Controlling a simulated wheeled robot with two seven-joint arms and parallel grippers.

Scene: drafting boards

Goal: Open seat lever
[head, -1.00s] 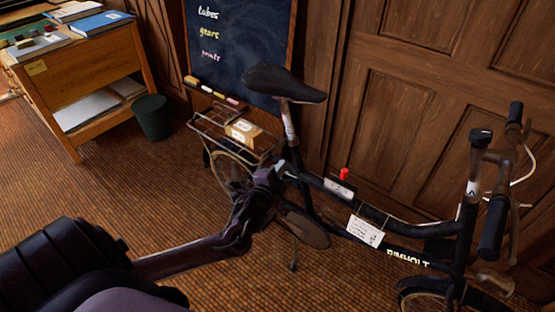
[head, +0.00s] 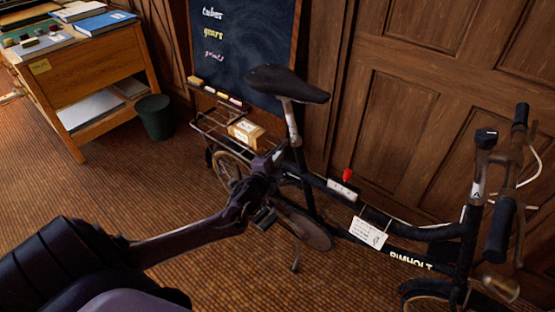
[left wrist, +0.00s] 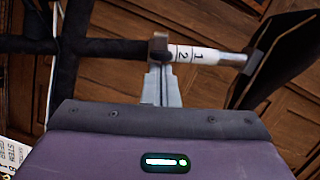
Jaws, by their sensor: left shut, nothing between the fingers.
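A dark bicycle (head: 365,215) stands by the wall with a black saddle (head: 288,83) on a pale seat post (head: 291,120). In the left wrist view the seat post (left wrist: 200,55) carries the marks 1 and 2 and meets a dark clamp (left wrist: 158,47) at the frame tube. I cannot make out the seat lever apart from this clamp. My left gripper (head: 279,153) is at the clamp, beside the seat tube. In the left wrist view its fingers (left wrist: 160,84) are together and empty, with tips at or just short of the clamp; contact is unclear. My right gripper is not in view.
A rear rack (head: 215,125) with a small box (head: 245,131) lies behind the seat post. A red knob (head: 347,175) and a white tag (head: 368,232) are on the frame. A chalkboard (head: 245,45), a bin (head: 155,117) and a desk (head: 95,85) stand behind. Floor is clear at left.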

